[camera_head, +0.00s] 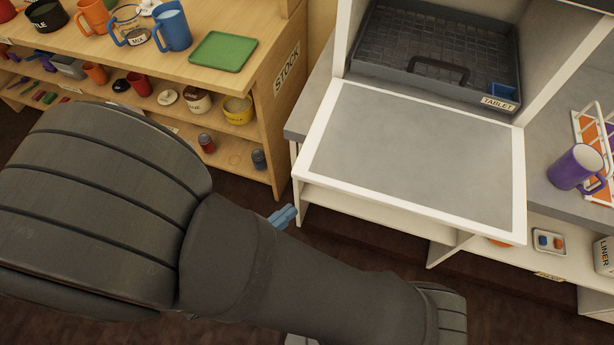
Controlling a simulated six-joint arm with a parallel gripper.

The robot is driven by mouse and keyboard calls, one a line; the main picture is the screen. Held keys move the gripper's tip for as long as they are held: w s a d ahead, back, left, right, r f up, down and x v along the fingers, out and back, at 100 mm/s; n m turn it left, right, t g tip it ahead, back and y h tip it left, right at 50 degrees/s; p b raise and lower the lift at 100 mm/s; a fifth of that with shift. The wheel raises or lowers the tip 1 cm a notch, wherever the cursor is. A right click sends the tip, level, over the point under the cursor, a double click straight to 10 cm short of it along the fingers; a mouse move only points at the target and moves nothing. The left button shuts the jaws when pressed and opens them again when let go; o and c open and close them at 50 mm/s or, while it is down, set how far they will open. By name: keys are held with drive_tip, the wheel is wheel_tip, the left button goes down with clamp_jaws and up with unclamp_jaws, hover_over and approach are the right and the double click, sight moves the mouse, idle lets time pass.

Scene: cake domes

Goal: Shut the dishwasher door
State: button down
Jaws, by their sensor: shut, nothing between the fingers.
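The dishwasher (342,38) is a white-framed box at the upper right. Its door (415,150), a grey panel with a white rim, is folded down and lies open, about level, toward me. Inside is a dark rack (400,50) with a handle; it sits within the box, behind the door's hinge edge. A small blue tray with a "TABLET" label (498,103) is at the right front of the opening. My gripper (285,215) shows only as pale blue fingertips behind my dark arm. They are together and empty, left of the door's front left corner and apart from it.
A wooden shelf unit (262,95) with mugs, jars and a green tray (223,52) stands at left. Right of the door, a purple mug (575,167) and a white wire rack (590,140) are on the grey counter. A small white dish (548,242) sits on the lower shelf.

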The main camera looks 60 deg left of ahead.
wheel_tip(320, 180, down, 11)
drive_tip(key=s+n+g+y, duration=0.1)
drive_tip(key=n+g+y, duration=0.1)
drive_tip(key=y, duration=0.7)
drive_tip(key=w+a+r, duration=0.6)
drive_tip(key=shift+w, duration=0.3)
idle(0.4)
